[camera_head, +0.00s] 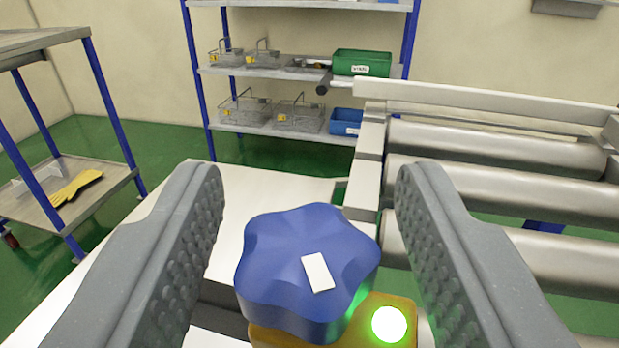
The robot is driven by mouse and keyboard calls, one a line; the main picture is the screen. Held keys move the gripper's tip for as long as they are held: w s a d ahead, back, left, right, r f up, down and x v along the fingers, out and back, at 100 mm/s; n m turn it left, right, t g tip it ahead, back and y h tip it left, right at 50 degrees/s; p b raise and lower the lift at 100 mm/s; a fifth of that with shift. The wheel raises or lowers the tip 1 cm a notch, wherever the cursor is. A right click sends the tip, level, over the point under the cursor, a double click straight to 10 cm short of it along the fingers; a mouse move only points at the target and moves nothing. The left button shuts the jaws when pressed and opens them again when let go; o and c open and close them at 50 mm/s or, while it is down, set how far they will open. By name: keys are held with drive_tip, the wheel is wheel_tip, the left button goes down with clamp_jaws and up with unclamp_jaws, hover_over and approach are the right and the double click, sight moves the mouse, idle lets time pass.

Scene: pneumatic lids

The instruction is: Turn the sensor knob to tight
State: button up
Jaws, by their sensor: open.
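A blue lobed knob (290,255) with a small white mark (318,272) on its top stands in the lower middle of the view. It sits on a yellow sensor housing (408,310), partly cut off by the lower edge. A round lamp (389,323) on the housing glows green, right of the knob. My gripper (308,185) is open, with one grey ridged finger on each side of the knob. Both fingers look apart from it, with a wider gap on the right. The white mark is tilted slightly from upright in the picture. The housing's underside is hidden.
A white bench surface (270,185) lies behind the knob. A roller conveyor (500,185) runs along the right. A blue-framed shelf (300,75) with wire baskets, a green bin (362,63) and a blue bin (345,121) stands at the back. A trolley (85,190) holds yellow gloves (77,187) at left.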

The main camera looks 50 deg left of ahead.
drive_tip(key=c, duration=1)
drive_tip(key=shift+d+r, duration=0.1)
